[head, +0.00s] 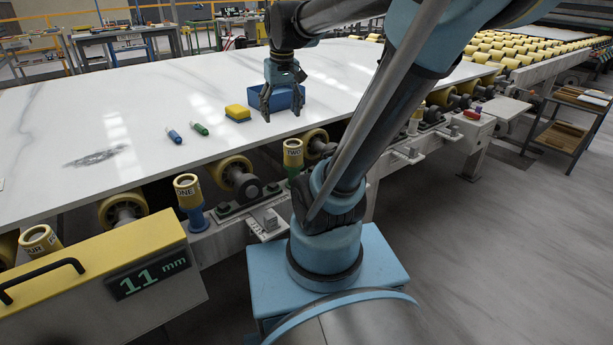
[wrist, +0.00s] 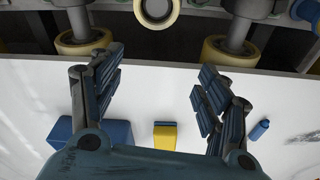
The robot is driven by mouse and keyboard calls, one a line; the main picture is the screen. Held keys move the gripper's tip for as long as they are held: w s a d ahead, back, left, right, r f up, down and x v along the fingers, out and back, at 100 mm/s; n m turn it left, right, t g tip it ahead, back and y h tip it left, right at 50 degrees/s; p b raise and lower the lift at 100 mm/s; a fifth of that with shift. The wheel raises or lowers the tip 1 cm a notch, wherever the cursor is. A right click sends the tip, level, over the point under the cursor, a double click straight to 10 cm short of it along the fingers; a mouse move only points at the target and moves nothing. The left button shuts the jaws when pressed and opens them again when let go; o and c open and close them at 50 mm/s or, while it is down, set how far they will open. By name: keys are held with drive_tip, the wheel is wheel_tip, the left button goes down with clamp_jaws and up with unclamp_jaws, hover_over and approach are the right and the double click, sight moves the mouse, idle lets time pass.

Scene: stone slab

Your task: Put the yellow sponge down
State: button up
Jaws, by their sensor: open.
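The yellow sponge (head: 236,112), with a blue layer, lies on the white stone slab (head: 120,105), just left of my gripper in the head view. In the wrist view the sponge (wrist: 165,138) shows below the gap between the fingers, apart from both. My gripper (head: 282,115) is open and points down in front of the blue box (head: 291,97). Nothing shows between the fingers (wrist: 157,85). How far the fingertips are above the slab is hard to tell.
A blue marker (head: 174,136) and a green marker (head: 200,129) lie left of the sponge. A grey smudge (head: 96,157) marks the slab further left. Rollers (head: 236,170) and labelled yellow cups (head: 188,190) line the slab's near edge. The slab's far left is largely clear.

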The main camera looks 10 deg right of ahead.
drive_tip(key=s+d+f+m, duration=0.2)
drive_tip(key=s+d+f, duration=0.2)
drive_tip(key=s+f, duration=1.1)
drive_tip(key=shift+d, duration=0.2)
drive_tip(key=shift+w, duration=0.1)
drive_tip(key=shift+w+f, duration=0.2)
drive_tip(key=shift+w, duration=0.25)
